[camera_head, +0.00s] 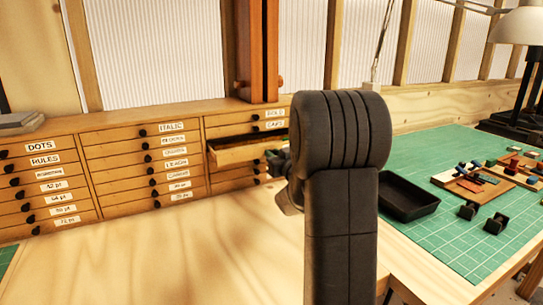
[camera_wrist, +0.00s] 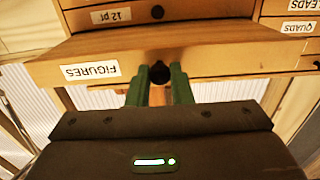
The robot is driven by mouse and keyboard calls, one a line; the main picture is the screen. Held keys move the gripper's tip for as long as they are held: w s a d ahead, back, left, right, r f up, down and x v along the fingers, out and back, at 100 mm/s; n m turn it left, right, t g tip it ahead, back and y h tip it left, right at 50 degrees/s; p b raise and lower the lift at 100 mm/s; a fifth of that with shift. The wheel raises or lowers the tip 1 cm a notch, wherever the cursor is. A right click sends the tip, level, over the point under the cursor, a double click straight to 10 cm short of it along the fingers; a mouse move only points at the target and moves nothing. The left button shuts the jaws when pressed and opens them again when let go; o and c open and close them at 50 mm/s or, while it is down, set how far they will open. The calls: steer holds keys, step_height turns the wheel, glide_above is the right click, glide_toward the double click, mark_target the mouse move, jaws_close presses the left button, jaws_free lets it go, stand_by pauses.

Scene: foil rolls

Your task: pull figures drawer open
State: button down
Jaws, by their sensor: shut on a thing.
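The figures drawer (camera_wrist: 210,62) has a wooden front with a white FIGURES label (camera_wrist: 90,71) and a dark round knob (camera_wrist: 159,73); the wrist view is upside down. My gripper (camera_wrist: 160,84) has its green fingers on either side of the knob, shut on it. In the head view one drawer (camera_head: 250,154) of the right column stands out from the cabinet, its inside partly showing. My gripper (camera_head: 277,162) is at its front, mostly hidden behind my dark arm, and the label there is hidden.
The wooden cabinet (camera_head: 97,160) has several shut, labelled drawers. A bare wooden bench top (camera_head: 170,255) lies in front. To the right are a green cutting mat (camera_head: 455,150), a black tray (camera_head: 405,197) and small blocks. A lamp (camera_head: 523,26) stands at the far right.

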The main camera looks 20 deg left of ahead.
steer(key=c, duration=1.3)
jaws_free()
steer(key=shift+d, duration=0.1)
steer(key=b+v, duration=0.2)
steer(key=v, duration=1.1)
steer(key=shift+s+d, duration=0.15)
steer(key=shift+s, duration=0.15)
steer(key=p+x, duration=0.2)
steer(key=x, duration=1.2)
steer(key=shift+w, duration=0.3)
